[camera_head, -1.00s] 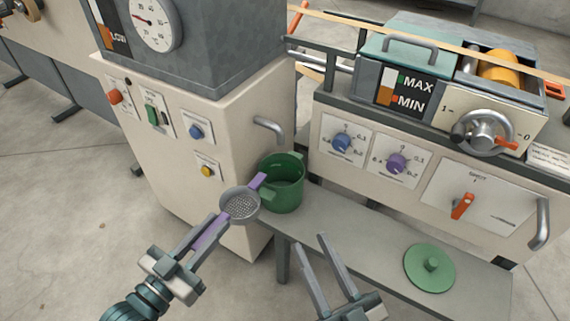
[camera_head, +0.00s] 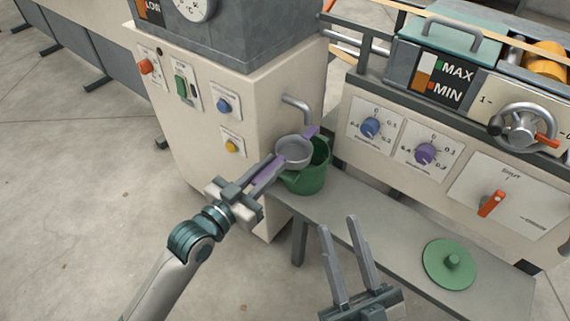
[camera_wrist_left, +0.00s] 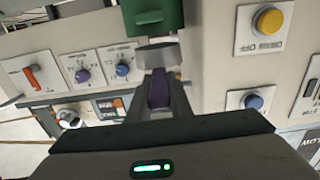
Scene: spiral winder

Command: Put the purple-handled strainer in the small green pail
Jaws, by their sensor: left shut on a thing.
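The strainer (camera_head: 293,152) has a grey bowl and purple handle parts. My left gripper (camera_head: 277,167) is shut on its purple handle, and the bowl shows over the near left part of the green pail (camera_head: 307,181). I cannot tell whether the bowl touches the rim. The pail stands on the grey bench. In the left wrist view the purple handle (camera_wrist_left: 158,90) lies between the fingers, with the bowl (camera_wrist_left: 157,55) and pail (camera_wrist_left: 150,14) beyond. My right gripper (camera_head: 337,232) is open and empty over the bench, right of the pail.
A green lid (camera_head: 449,264) with a knob lies on the bench (camera_head: 385,233) to the right. A cream cabinet (camera_head: 255,110) with buttons and a curved grey handle stands behind the pail. The machine's dial panel (camera_head: 425,150) rises behind the bench.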

